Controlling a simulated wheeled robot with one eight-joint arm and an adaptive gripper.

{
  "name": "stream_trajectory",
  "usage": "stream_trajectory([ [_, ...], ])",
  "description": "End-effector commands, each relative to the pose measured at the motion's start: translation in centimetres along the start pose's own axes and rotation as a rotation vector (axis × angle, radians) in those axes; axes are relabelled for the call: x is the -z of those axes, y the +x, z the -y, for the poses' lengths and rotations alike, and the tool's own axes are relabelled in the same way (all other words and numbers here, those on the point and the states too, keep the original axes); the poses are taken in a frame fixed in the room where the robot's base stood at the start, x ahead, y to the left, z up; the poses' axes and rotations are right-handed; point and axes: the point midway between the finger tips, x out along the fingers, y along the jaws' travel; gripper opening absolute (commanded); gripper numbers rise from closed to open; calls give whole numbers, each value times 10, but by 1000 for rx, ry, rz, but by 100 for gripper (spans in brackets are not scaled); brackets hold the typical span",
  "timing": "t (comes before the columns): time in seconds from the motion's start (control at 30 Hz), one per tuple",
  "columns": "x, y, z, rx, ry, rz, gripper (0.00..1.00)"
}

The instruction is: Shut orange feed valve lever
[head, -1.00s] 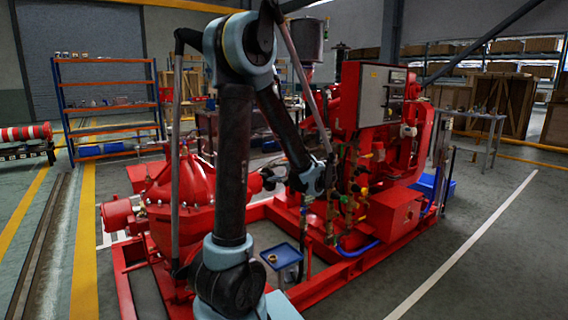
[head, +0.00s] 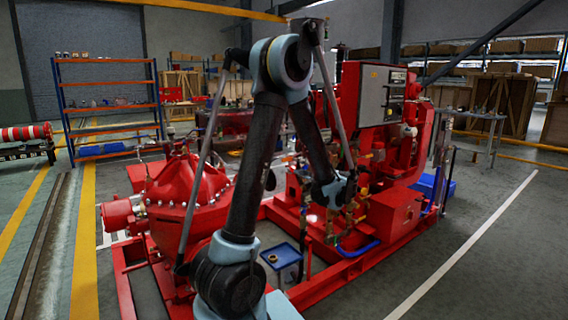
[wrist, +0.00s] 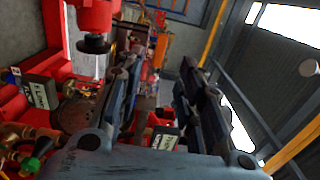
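In the wrist view the two dark fingers of my gripper (wrist: 161,72) stand apart with a gap between them, and nothing is visibly clamped there. A small orange-yellow part (wrist: 161,48) shows beyond the gap; I cannot tell whether it is the feed valve lever. In the head view my arm reaches down to the brass valves and pipework (head: 350,205) on the near side of the red pumpset (head: 400,205). The gripper itself is small and dark there, merging with the pipework. The orange lever cannot be picked out surely, nor its angle or any contact.
A grey control panel (head: 383,98) stands above the pipework. A red pump casing (head: 187,190) is left of my arm. A blue tray (head: 281,255) stands inside the red base frame. Tagged valves, one with a green handle (wrist: 43,146), crowd the wrist view's left. The right floor is clear.

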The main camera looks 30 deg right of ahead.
Motion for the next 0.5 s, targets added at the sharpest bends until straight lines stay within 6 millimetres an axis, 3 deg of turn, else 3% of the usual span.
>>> stream_trajectory([
  [0.5,-1,84,0,0,0,3,34],
])
